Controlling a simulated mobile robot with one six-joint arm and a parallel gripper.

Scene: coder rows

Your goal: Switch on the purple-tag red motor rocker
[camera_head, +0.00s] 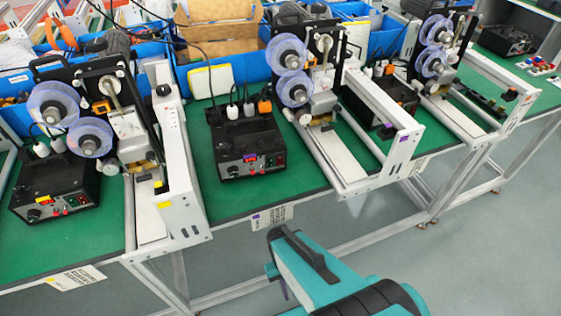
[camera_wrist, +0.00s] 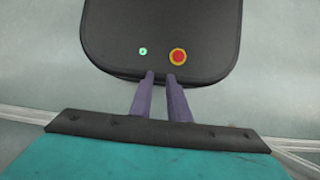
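A black control box (camera_head: 247,141) stands on the green bench in the middle of the head view. The bench edge below it carries a label with a purple tag (camera_head: 256,219).
A similar box (camera_head: 57,186) with a yellow tag stands at the left, and another box (camera_head: 383,101) at the right. Machines with clear spools (camera_head: 290,52) and white frames (camera_head: 382,155) flank the middle box. Grey floor (camera_head: 350,236) is free in front.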

